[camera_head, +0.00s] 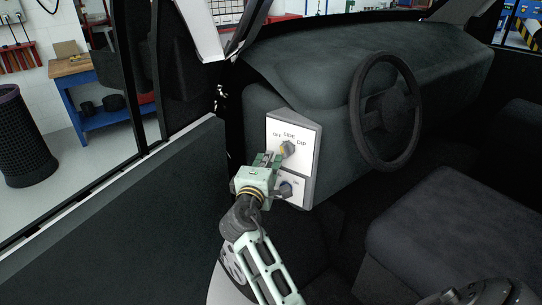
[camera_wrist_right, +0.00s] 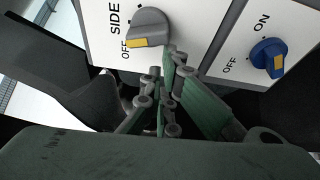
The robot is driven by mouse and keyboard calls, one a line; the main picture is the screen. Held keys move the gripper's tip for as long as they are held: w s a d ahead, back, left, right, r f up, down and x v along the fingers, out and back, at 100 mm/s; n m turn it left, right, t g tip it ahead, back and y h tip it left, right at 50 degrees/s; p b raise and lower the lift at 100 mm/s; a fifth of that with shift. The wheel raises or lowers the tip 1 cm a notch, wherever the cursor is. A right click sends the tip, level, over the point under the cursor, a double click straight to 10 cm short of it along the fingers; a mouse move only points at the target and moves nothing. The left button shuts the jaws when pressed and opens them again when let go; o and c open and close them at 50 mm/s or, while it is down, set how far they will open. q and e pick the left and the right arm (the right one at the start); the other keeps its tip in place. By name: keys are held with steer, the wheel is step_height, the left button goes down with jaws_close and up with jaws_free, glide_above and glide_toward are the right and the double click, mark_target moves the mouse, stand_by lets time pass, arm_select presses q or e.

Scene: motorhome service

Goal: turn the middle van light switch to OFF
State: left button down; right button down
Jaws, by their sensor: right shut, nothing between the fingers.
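The white switch panel (camera_head: 305,160) stands on the dashboard's left side. Its upper part has a grey knob (camera_head: 288,149) with a yellow mark, labelled SIDE. In the wrist view the grey knob (camera_wrist_right: 150,28) has its yellow mark beside OFF. Below it is a blue knob (camera_head: 286,190), partly hidden by my gripper; it also shows in the wrist view (camera_wrist_right: 268,57), with ON and OFF labels and a yellow mark on its right side. My right gripper (camera_head: 268,158) is shut and empty, its fingertips close to the grey knob; contact cannot be told. My left gripper is not seen.
The steering wheel (camera_head: 386,110) is right of the panel, with a dark seat (camera_head: 450,220) below. The door panel (camera_head: 120,230) lies left of my right arm. Outside stand a blue workbench (camera_head: 85,115) and a black bin (camera_head: 24,140).

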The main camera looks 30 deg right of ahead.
steer(key=shift+n+g, duration=0.3)
steer(key=shift+n, duration=0.2)
steer(key=shift+s+d+f, duration=0.2)
steer(key=shift+s+f, duration=0.1)
steer(key=shift+f, duration=0.25)
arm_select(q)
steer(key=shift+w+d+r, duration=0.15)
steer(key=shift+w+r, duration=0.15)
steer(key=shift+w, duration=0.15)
arm_select(e)
steer(key=shift+w, duration=0.1)
